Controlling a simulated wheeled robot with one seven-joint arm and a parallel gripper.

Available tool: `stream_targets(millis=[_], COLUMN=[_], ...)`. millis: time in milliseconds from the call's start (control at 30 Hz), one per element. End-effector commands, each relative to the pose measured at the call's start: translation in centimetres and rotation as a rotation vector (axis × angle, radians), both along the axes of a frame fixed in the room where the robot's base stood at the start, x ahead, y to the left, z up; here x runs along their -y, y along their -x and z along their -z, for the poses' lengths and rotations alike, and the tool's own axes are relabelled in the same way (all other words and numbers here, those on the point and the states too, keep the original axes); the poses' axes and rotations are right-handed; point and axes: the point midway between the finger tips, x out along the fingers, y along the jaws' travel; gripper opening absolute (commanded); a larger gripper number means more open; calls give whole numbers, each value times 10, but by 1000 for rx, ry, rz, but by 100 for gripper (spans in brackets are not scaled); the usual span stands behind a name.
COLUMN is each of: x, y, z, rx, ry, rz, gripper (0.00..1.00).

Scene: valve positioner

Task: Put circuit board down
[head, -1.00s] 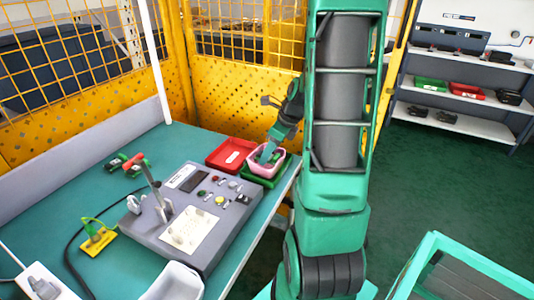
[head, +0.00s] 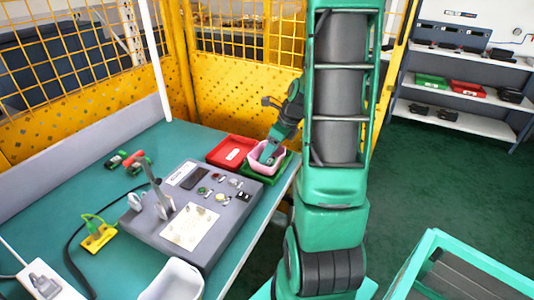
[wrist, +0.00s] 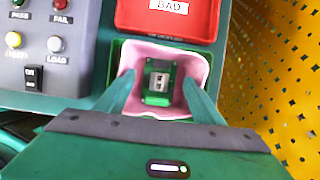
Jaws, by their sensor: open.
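The circuit board (wrist: 159,82), small and green with a pale connector block, lies in a pink bin in the wrist view. The pink bin (wrist: 196,62) stands in a green tray (wrist: 115,62). My gripper (wrist: 157,85) is open, its two fingers spread to the left and right of the board, reaching down into the bin. In the head view my gripper (head: 268,152) is at the pink bin (head: 254,162); the board is hidden there.
A red tray marked BAD (head: 231,151) stands beside the pink bin. A grey test box (head: 190,213) with buttons and a lever fills the middle of the teal table. A white bin (head: 178,279) is at the front edge. Yellow perforated fencing (head: 240,100) stands behind.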

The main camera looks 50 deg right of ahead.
Motion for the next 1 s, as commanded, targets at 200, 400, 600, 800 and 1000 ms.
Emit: stream_targets(millis=[200,400,600,800,1000], x=[1,6,12,15,13], y=[0,14,29,39,44], z=[-16,-52,-89,-114,-123], rx=[3,5,4,2,-1], ry=[2,5,4,2,9], rz=[0,0,1,0,-20], gripper=[62,62,62,62,62])
